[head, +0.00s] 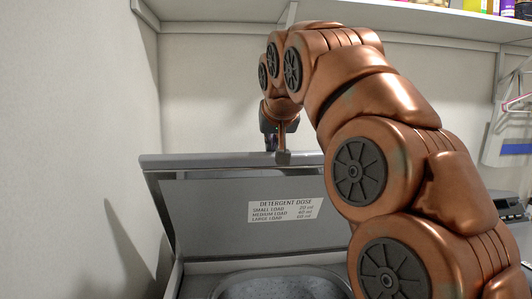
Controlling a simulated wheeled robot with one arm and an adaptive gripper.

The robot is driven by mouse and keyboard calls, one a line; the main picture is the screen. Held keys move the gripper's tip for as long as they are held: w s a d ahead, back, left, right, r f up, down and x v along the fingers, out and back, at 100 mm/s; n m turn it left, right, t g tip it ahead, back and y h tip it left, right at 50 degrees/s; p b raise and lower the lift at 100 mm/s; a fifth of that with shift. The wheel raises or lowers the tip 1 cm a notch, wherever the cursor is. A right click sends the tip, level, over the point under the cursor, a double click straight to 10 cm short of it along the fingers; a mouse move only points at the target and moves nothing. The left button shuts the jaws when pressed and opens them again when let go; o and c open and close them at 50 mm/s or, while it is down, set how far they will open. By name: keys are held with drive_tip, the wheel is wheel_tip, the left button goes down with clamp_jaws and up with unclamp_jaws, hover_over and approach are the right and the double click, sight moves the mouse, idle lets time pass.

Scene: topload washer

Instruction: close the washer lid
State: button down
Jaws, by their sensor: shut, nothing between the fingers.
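The washer lid (215,215) stands raised and open in the head view, its inner face toward me, with a white detergent dose label on it. The washer's drum opening (285,287) shows below it at the bottom of the picture. My gripper (283,156) is shut and empty, pointing down at the lid's top edge. Its fingertips overlap that edge in the picture; I cannot tell whether they touch it. My copper arm hides the right part of the lid and part of the washer.
A wall shelf (430,18) with bottles runs along the top right. A bare wall (80,130) stands close on the left. A pink hanger (517,101) and a white item with a blue band hang at the far right. A grey device (508,203) sits at the right.

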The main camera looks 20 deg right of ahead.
drive_tip(key=s+a+f+t+b, duration=0.2)
drive_tip(key=s+a+f+b, duration=0.2)
drive_tip(key=s+f+b, duration=0.8)
drive_tip(key=shift+s+f+t+h+b, duration=0.3)
drive_tip(key=shift+s+t+h+b, duration=0.1)
drive_tip(key=shift+s+b, duration=0.7)
drive_tip(key=shift+r, duration=0.1)
